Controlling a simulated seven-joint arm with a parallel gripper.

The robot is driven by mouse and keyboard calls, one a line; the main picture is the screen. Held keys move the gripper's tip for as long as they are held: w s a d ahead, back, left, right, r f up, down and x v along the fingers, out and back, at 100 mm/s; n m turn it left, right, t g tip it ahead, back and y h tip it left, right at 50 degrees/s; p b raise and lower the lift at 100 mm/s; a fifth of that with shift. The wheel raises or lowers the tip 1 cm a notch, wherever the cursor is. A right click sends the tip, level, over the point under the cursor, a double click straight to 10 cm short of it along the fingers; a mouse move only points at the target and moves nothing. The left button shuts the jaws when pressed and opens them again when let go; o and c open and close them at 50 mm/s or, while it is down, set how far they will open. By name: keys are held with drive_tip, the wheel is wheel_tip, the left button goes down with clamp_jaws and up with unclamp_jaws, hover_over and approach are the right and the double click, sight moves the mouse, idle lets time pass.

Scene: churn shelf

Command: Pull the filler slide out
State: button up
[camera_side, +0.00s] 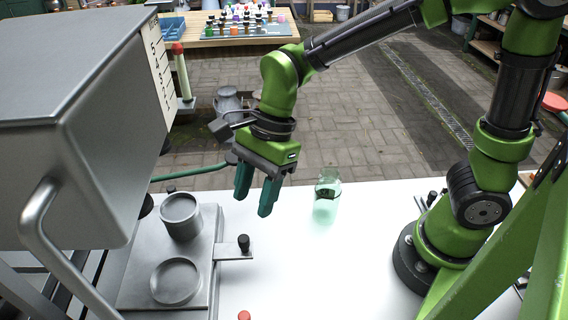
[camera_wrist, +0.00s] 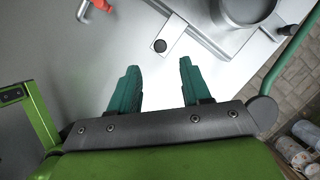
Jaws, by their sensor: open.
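The filler slide shows as a flat grey tab (camera_side: 231,253) with an upright black knob (camera_side: 244,244), sticking out from the right side of the grey filler base (camera_side: 212,283). In the wrist view the tab (camera_wrist: 172,33) and its knob (camera_wrist: 160,46) lie just beyond my fingertips. How much of the slide is inside the base is hidden. My gripper (camera_side: 252,206) is open and empty, with green fingers pointing down. It appears above the knob, not touching it. In the wrist view the knob lines up between the two fingers (camera_wrist: 159,65).
A metal cup (camera_side: 182,217) and a round recess (camera_side: 175,281) are on the base. A large grey hopper (camera_side: 80,120) with a bent handle overhangs at left. A glass bottle (camera_side: 327,196) stands right of my gripper. A red-tipped item (camera_side: 244,315) is at the front edge.

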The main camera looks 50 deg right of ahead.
sight(244, 237)
drive_tip(key=x, duration=0.8)
drive_tip(key=shift+a+f, duration=0.1)
drive_tip(key=shift+f, duration=0.05)
clamp_jaws()
